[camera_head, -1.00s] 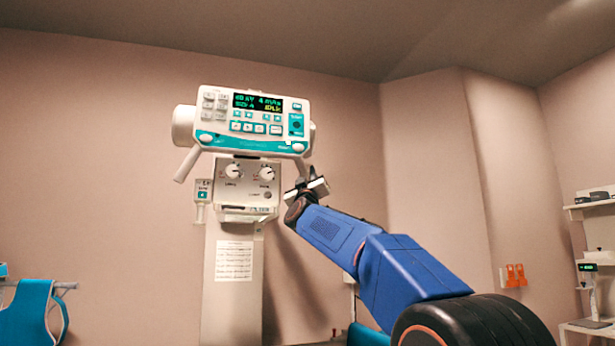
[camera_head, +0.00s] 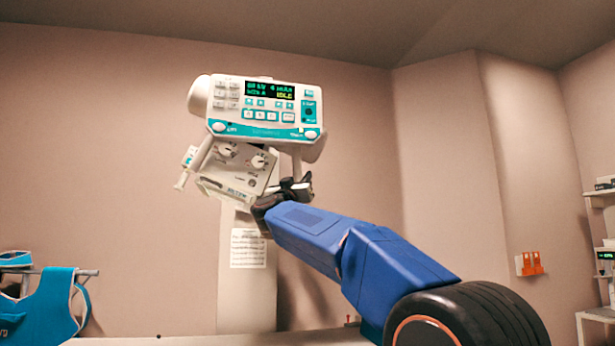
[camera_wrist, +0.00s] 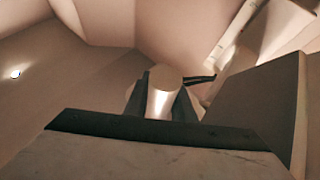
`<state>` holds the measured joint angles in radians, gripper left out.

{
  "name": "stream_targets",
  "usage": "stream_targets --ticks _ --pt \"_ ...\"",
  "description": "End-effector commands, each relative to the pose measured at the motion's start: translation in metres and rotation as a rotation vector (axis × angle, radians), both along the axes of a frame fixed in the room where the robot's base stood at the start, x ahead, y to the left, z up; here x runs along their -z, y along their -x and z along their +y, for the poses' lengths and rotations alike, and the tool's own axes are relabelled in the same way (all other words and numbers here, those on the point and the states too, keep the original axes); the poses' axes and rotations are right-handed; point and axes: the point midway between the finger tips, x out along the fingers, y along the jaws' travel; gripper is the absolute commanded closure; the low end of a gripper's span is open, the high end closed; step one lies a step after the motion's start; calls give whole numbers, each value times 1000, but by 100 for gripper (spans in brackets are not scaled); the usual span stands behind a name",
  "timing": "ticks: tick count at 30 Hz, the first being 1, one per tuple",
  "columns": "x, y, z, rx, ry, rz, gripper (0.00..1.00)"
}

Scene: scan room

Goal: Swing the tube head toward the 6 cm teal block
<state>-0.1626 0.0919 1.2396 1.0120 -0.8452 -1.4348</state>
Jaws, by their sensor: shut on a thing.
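The tube head (camera_head: 262,133) is a white box with a teal-trimmed control panel, high on a pale column. The knobbed collimator (camera_head: 228,166) under it is turned and tilted down to the left. A handle (camera_head: 297,163) hangs from its right side, and a second one hangs at its left. My gripper (camera_head: 297,186) is at the right handle's lower end. In the wrist view my gripper (camera_wrist: 161,106) has its dark fingers shut on a pale, round bar (camera_wrist: 162,92), which looks like this handle. I see no teal block in either view.
Teal aprons (camera_head: 50,303) hang on a rail at the left. Orange hooks (camera_head: 532,263) are on the right wall, near white shelves (camera_head: 602,198) with devices. A notice sheet (camera_head: 248,248) is on the column. The wall between column and hooks is bare.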

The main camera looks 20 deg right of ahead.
Motion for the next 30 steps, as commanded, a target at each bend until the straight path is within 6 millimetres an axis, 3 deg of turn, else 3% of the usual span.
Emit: stream_targets --ticks 8,9,11,12,23,30 --pt "3 -2 3 -5 -5 4 100" --pt "3 -2 3 -5 -4 4 75" --pt "4 -2 3 -5 -4 4 60" --pt "3 -2 3 -5 -4 4 59" --pt "4 2 4 -3 -3 3 59" --pt "22 25 23 -5 -4 2 59"
